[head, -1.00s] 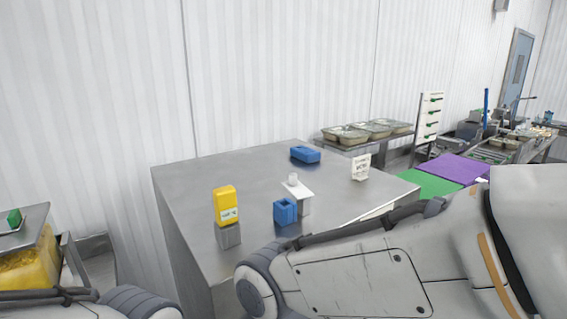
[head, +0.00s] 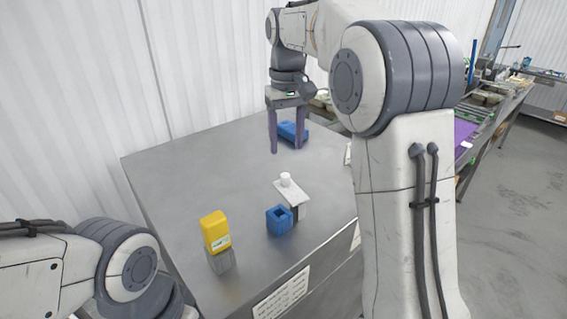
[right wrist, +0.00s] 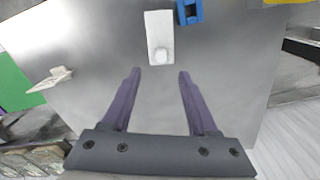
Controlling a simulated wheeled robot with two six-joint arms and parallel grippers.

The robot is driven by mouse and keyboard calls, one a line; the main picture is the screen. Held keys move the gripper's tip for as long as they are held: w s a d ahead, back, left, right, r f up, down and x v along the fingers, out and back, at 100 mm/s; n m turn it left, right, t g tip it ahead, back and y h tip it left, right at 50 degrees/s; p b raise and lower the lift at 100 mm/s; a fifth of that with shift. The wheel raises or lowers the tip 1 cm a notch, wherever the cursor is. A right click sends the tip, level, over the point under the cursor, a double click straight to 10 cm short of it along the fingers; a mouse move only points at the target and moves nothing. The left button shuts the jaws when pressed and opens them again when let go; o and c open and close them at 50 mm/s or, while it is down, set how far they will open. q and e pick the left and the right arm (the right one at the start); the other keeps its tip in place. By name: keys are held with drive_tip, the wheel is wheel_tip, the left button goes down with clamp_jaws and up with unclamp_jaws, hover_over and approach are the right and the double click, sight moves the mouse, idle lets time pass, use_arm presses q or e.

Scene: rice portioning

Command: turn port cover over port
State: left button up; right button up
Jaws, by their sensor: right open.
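The white port cover (head: 294,192) is a flat plate with a round white knob (head: 285,179), sitting on a small stand on the steel table. It also shows in the right wrist view (right wrist: 158,28), with its knob end toward my fingers. My right gripper (head: 286,148) is open, with two purple fingers pointing down behind the cover. In the right wrist view my right gripper (right wrist: 160,73) is empty, and the knob lies just beyond its fingertips, between their lines. The port itself cannot be clearly made out. My left gripper is out of view.
A blue open-topped box (head: 279,221) stands beside the cover. A yellow container (head: 215,231) sits on a grey block (head: 221,261) to the left. A blue block (head: 292,132) lies behind my right fingers. The table's left part is clear.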

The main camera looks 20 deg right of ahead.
sight(285, 174)
wheel_tip(285, 174, down, 8)
drive_tip(key=shift+a+f+p, duration=0.1)
drive_tip(key=shift+f+p, duration=0.1)
drive_tip(key=shift+p, duration=0.7)
clamp_jaws()
drive_tip(key=shift+r, duration=0.1)
idle(0.7)
